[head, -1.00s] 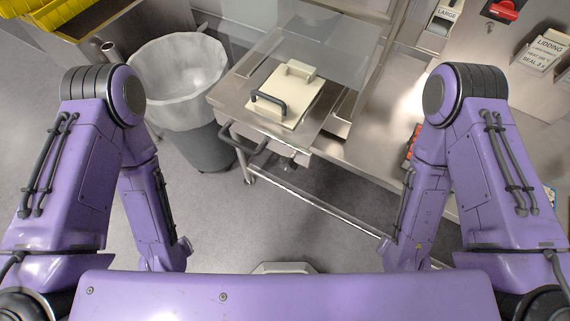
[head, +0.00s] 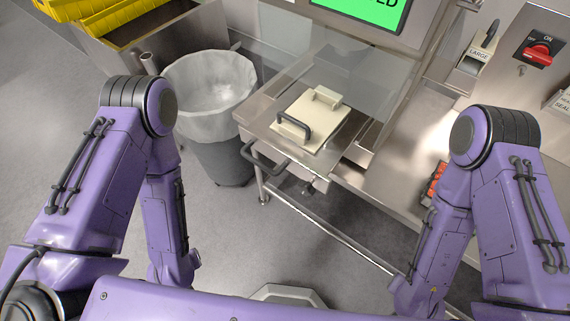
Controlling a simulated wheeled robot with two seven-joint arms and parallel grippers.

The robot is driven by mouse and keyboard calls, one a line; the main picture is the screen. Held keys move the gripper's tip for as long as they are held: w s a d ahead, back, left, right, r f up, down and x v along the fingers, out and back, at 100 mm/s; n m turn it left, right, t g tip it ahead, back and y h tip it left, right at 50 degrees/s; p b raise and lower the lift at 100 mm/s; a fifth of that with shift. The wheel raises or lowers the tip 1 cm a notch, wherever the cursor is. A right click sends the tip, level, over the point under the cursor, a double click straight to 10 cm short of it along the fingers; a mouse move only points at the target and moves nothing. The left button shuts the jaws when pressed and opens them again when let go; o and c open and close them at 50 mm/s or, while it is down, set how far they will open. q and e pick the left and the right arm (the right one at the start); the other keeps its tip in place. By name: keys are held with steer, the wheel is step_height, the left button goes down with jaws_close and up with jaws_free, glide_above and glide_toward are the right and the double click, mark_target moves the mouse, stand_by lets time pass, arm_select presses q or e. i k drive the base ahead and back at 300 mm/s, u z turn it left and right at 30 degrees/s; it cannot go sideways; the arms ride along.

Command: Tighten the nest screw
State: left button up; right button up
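A cream-coloured block or plate (head: 326,113) with a black handle (head: 293,126) lies on a metal drawer or shelf (head: 262,122) of the steel machine. A dark knob (head: 307,187) shows under the front edge of that shelf; I cannot tell whether it is the nest screw. No part is clearly readable as the nest screw. My two purple arms hang down at the left and right of the picture. Both grippers are out of the picture, so their state is hidden.
A lined bin (head: 211,97) stands left of the machine. A dark bar handle (head: 262,160) sticks out from the shelf front. A green screen (head: 365,12) is at the top. A red rotary switch (head: 540,48) is at the upper right. The floor left of the bin is clear.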

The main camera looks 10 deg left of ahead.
mark_target(306, 188)
steer(key=z, duration=0.85)
steer(key=k, duration=1.1)
steer(key=u, duration=1)
